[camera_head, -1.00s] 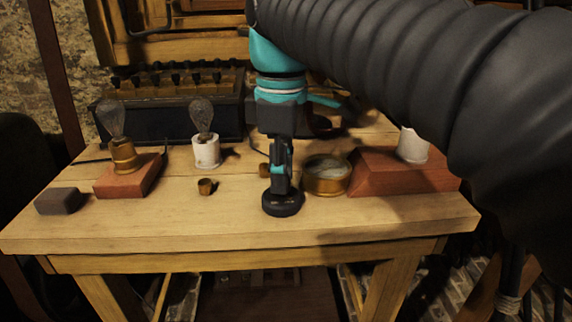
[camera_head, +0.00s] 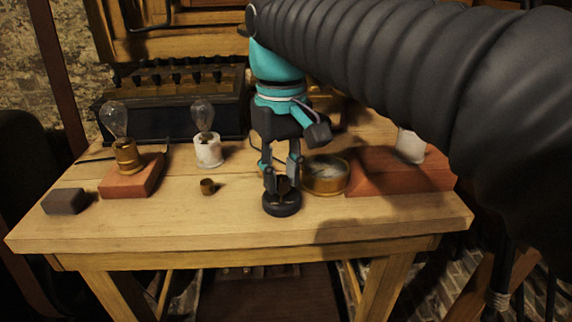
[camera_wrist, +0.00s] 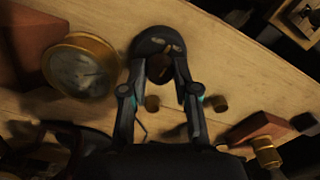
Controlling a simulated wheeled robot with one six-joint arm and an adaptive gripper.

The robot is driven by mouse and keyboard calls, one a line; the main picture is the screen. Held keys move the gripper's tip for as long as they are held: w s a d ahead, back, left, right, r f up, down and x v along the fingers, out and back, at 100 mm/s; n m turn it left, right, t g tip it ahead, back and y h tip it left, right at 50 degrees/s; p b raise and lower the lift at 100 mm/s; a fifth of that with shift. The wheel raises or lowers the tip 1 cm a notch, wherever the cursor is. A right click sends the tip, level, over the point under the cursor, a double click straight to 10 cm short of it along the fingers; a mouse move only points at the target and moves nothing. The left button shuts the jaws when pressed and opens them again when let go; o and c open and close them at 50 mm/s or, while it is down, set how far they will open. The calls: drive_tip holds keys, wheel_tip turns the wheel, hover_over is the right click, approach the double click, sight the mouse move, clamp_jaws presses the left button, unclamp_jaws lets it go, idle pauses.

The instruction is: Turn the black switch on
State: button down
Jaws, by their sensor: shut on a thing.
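The black switch (camera_head: 281,205) has a round base and stands near the front middle of the wooden table. It also shows in the wrist view (camera_wrist: 157,40), at the top, with a lighter piece at its middle. My gripper (camera_head: 282,182) points down over the switch. In the wrist view my gripper (camera_wrist: 160,72) has its two fingers on either side of the switch's middle, shut on it. The fingers hide part of the switch, so I cannot tell which way its lever stands.
A round brass gauge (camera_head: 325,176) stands close right of the switch. A small brass knob (camera_head: 208,187) lies to the left. Bulbs stand in a white holder (camera_head: 208,151) and on a red block (camera_head: 131,184). A dark block (camera_head: 64,201) lies far left. The front edge is near.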

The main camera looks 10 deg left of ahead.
sight(280, 179)
drive_tip(key=m, duration=0.3)
drive_tip(key=shift+m, duration=2.2)
drive_tip(key=shift+a, duration=0.1)
drive_tip(key=c, duration=0.9)
unclamp_jaws()
drive_tip(key=shift+o, duration=0.2)
wheel_tip(280, 179, up, 12)
drive_tip(key=shift+s, duration=0.15)
